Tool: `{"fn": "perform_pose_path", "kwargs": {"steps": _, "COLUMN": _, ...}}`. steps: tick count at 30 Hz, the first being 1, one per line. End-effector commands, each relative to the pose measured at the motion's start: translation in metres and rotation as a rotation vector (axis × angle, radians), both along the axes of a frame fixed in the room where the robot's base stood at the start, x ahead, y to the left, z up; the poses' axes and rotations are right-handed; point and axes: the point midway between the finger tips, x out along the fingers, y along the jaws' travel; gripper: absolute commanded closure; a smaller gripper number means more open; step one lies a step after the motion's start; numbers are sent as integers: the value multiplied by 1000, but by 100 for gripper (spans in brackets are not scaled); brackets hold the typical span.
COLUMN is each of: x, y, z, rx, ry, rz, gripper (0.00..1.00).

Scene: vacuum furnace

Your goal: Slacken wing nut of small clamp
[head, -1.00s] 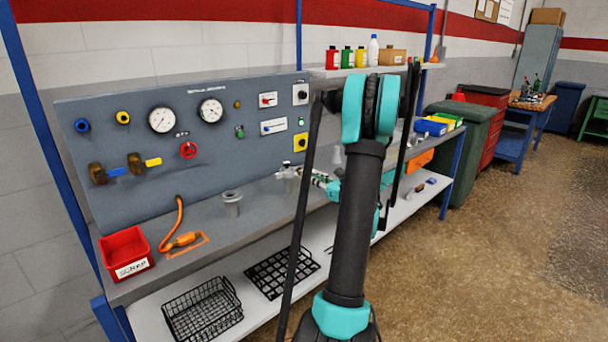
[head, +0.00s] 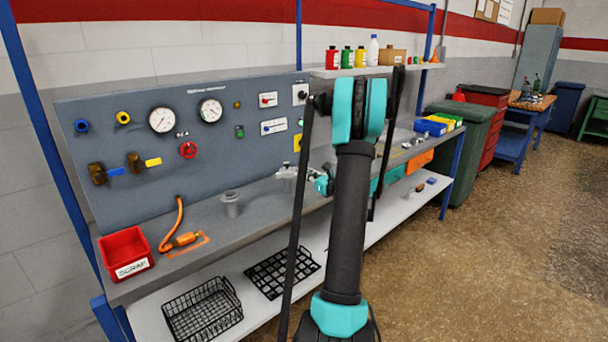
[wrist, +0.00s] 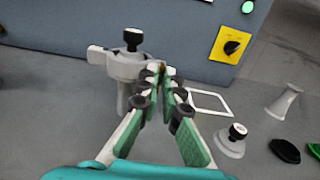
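A grey metal fitting (wrist: 124,68) with a side port and a black knob (wrist: 132,38) on top stands upright on the bench in the wrist view. It also shows in the head view as a small pale shape (head: 287,172). My gripper (wrist: 163,78) reaches to the right side of this fitting, its fingertips close together with a narrow gap. A small brownish piece shows between the tips; I cannot tell whether it is the wing nut or whether the fingers touch it. The small clamp is mostly hidden behind the fingers.
A grey panel (head: 225,130) with gauges and valves stands behind the bench. A small flanged part (wrist: 232,140) and a cone-shaped part (wrist: 283,101) lie to the gripper's right.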

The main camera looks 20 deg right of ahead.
Motion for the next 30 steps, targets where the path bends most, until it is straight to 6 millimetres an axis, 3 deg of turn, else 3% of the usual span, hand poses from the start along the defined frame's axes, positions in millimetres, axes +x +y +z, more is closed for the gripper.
{"fn": "perform_pose_path", "kwargs": {"steps": 14, "x": 0, "y": 0, "z": 0, "rx": -83, "ry": -30, "rz": 0, "gripper": 100}}
{"fn": "perform_pose_path", "kwargs": {"steps": 30, "x": -1, "y": 2, "z": -1, "rx": -522, "ry": -189, "rz": 0, "gripper": 100}}
